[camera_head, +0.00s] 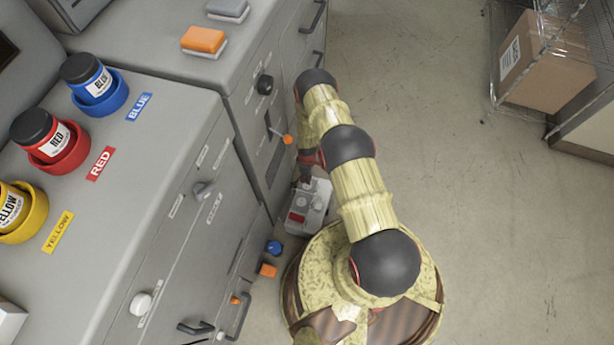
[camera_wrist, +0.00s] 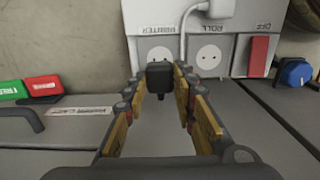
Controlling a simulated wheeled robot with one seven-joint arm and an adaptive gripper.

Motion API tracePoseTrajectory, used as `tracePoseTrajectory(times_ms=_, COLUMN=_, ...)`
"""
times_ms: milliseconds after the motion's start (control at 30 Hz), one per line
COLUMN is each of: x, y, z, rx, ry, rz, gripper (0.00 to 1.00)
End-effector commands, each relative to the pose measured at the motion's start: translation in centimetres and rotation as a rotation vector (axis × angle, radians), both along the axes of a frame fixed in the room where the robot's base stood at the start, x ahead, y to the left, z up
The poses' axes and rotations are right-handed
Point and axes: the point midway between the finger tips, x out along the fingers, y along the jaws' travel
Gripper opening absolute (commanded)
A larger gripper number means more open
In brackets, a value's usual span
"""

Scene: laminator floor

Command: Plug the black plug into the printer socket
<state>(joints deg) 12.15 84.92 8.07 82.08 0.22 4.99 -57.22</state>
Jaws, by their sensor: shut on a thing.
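The black plug (camera_wrist: 159,77) sits between the fingertips of my gripper (camera_wrist: 160,86), which is shut on it. In the wrist view, the plug is in front of the white socket box (camera_wrist: 140,22). The round printer socket (camera_wrist: 159,53) shows partly above the plug, under the label PRINTER. I cannot tell whether plug and socket touch. In the head view, my gripper (camera_head: 306,172) is small and partly hidden by my arm, close to the socket box (camera_head: 316,215); the plug cannot be made out there.
A second socket (camera_wrist: 209,58), labelled ROLL, is to the right, with a white cable (camera_wrist: 184,30) beside it. A red switch (camera_wrist: 259,56) marked OFF is farther right. The grey cabinet (camera_head: 190,215) stands left of my arm. Open floor (camera_head: 470,220) lies to the right.

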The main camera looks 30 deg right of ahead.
Motion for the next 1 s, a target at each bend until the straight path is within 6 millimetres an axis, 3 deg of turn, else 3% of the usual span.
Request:
tracePoseTrajectory(times_ms=367, x=0.0, y=0.0, z=-0.6, rx=0.0, ry=0.0, rz=-0.001, gripper=0.02)
tracePoseTrajectory(times_ms=1000, x=0.0, y=0.0, z=-5.5, rx=0.0, ry=0.0, rz=-0.001, gripper=0.02)
